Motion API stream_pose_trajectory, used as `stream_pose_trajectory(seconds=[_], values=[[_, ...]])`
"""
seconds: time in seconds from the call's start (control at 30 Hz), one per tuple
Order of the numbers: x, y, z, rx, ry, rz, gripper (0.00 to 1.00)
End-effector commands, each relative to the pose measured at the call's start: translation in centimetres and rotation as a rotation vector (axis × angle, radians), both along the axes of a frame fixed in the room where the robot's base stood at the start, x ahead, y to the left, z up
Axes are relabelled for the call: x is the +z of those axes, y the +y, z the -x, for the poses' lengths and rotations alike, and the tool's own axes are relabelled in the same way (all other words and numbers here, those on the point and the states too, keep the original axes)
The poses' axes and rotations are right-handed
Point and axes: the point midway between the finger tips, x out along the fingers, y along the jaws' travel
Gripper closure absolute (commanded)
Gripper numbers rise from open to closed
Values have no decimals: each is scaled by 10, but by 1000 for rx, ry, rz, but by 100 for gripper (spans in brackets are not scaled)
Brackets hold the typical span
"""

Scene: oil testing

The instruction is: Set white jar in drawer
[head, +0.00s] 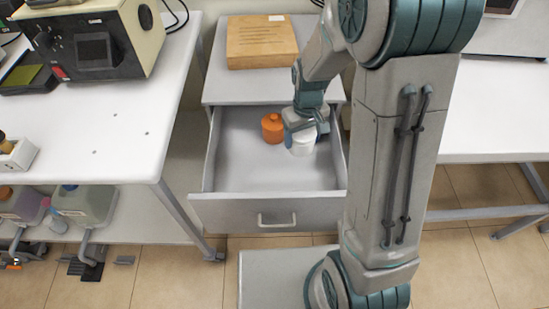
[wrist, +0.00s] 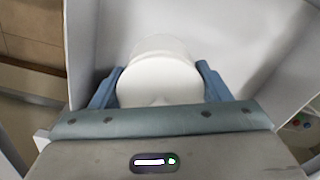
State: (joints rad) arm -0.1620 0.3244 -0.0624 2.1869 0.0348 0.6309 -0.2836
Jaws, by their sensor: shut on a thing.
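The white jar (head: 302,143) is inside the open drawer (head: 235,178), right of an orange jar. My gripper (head: 304,128) reaches down into the drawer from above, and its fingers are shut on the white jar. In the wrist view the white jar (wrist: 160,78) sits between the two blue fingers of my gripper (wrist: 160,88), one on each side. The jar looks upright and low in the drawer. I cannot tell whether its base touches the drawer floor, as the gripper hides part of it.
The orange jar (head: 272,128) stands in the drawer close to the white jar's left. A wooden box (head: 261,43) lies on the cabinet top behind. The drawer's front area is clear. A white table (head: 110,125) with a machine (head: 95,42) stands left.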

Motion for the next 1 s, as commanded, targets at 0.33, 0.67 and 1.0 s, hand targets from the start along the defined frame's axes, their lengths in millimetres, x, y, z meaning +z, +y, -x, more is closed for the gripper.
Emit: stream_pose_trajectory(seconds=[0.33, 0.67, 1.0], values=[[-43, 64, 32, 1, 3, 1, 53], [-68, 76, 38, -4, 4, 1, 53], [-91, 76, 38, -3, 0, 0, 53]])
